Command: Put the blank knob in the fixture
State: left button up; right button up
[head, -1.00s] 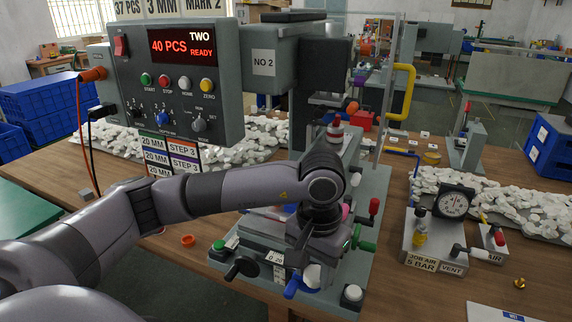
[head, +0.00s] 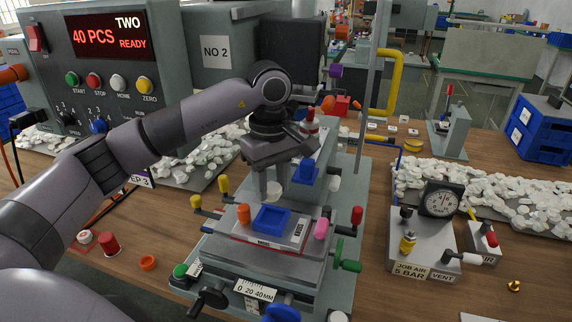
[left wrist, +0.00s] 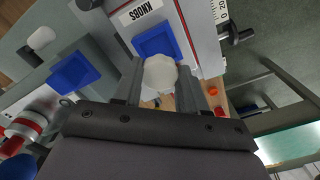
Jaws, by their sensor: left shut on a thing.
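The blank knob, a white faceted piece (left wrist: 160,73), sits between the fingers of my left gripper (left wrist: 160,84) in the left wrist view. In the head view my left gripper (head: 264,178) is shut on the knob (head: 273,190) and hangs over the back part of the fixture plate. The fixture, a blue square holder (head: 271,219), lies on the plate in front of and below the knob. The holder also shows in the left wrist view (left wrist: 157,40), close beyond the knob, beside a label reading KNOBS. The knob looks apart from the holder. My right gripper is not in view.
A second blue block (head: 306,173) is on the machine behind the plate. An orange peg (head: 243,214) and a pink peg (head: 321,228) stand beside the holder. The gauge block (head: 441,199) is at right. White pieces (head: 480,190) are heaped behind it.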

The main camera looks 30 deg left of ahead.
pick_arm(q)
jog(key=shift+w+a+r+n, duration=0.2)
jog(key=shift+w+r+n, duration=0.05)
jog(key=shift+w+n, duration=0.1)
jog(key=shift+s, duration=0.25)
jog(key=b, duration=0.4)
send_over(272, 220)
jog(key=shift+f, duration=2.6)
jog(key=shift+f, duration=0.2)
jog(key=shift+f+b, duration=0.4)
jog(key=shift+f, duration=0.1)
jog(key=shift+f, duration=0.2)
jog(key=o, duration=1.1)
jog(key=shift+r, duration=0.1)
